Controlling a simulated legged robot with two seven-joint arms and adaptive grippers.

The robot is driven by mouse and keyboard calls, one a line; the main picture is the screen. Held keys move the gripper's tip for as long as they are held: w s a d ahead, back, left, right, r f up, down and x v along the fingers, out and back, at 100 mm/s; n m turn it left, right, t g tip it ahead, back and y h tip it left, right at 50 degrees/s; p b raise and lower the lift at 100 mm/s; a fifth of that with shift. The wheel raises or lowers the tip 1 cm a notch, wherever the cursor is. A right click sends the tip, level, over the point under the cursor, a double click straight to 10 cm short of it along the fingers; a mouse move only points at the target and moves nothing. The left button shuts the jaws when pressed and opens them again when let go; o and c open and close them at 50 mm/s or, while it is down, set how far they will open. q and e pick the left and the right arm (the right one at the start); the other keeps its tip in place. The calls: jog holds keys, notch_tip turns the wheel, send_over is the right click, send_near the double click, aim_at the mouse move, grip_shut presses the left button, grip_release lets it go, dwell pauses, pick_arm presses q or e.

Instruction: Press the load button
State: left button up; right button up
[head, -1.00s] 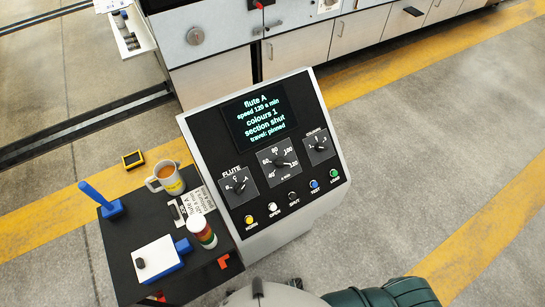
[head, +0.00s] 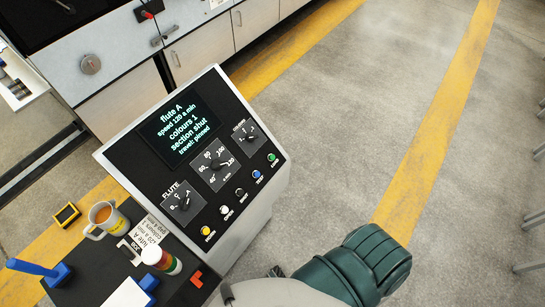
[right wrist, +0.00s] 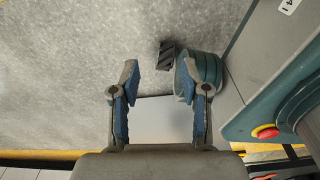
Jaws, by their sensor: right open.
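The load button is a green button (head: 271,157) at the right end of the button row on the black sloping face of the console (head: 215,150). Its label is small in the head view. Blue, black, white and yellow buttons run down and left from it. The screen (head: 178,128) reads flute A, speed 120, colours 1, section shut, travel: pinned. My right gripper (right wrist: 158,80) is open and empty in the right wrist view, with floor and a pale surface beyond its fingers. The load button cannot be made out there. My left gripper is not in view.
A black side table (head: 82,286) left of the console holds a mug (head: 106,217), a card (head: 146,230), a striped cylinder (head: 163,260) and a blue-handled stamp (head: 40,268). A large machine (head: 120,60) stands behind.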

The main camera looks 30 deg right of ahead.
grip_shut()
jog(key=shift+d, duration=0.15)
dwell(1.3)
